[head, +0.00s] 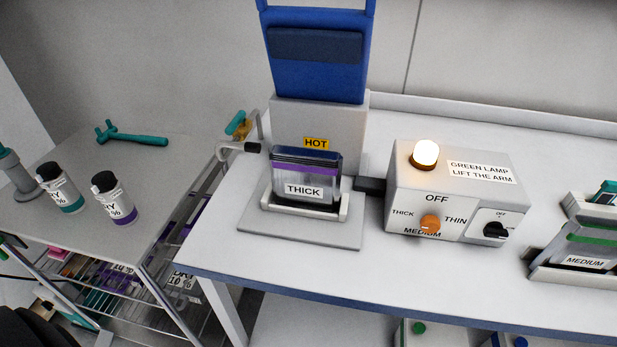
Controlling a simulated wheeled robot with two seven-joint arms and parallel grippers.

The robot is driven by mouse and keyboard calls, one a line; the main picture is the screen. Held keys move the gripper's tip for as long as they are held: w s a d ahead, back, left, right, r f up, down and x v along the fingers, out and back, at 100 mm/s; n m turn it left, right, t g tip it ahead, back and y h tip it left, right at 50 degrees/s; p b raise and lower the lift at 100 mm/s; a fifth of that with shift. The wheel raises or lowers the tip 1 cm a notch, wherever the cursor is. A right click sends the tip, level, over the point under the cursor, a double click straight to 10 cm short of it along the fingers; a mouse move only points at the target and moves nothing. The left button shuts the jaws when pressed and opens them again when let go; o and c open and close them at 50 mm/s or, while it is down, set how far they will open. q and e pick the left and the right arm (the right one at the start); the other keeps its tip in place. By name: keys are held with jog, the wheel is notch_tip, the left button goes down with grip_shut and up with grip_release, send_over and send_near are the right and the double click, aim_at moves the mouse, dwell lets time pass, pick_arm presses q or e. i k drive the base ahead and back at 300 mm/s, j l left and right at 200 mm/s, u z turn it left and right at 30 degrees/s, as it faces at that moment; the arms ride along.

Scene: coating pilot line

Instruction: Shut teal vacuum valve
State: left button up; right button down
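A small valve (238,124) with teal and brass-coloured parts sits on a grey pipe at the left rear of the white bench, beside the heated unit. It is small in the head view, and I cannot tell whether its lever stands open or shut. A grey pipe with a black end (240,148) runs just below it. Neither of my grippers can be made out. Dark rounded shapes at the lower left edge are cut off, and I cannot tell what they are.
A "THICK" container (304,186) stands in the heated unit's holder. A control box (450,190) with a lit lamp (425,154) is to its right. On the left cart (170,200) are a teal T-shaped tool (140,138) and two labelled bottles (112,198) (62,188).

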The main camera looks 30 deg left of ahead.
aim_at(240, 118)
jog(key=u, duration=1.35)
jog(key=i+j, duration=0.1)
jog(key=j, duration=0.25)
jog(key=i+j, duration=0.1)
jog(key=j, duration=0.25)
jog(key=i+j, duration=0.1)
jog(key=j, duration=0.2)
jog(key=i+j, duration=0.1)
jog(key=j, duration=0.25)
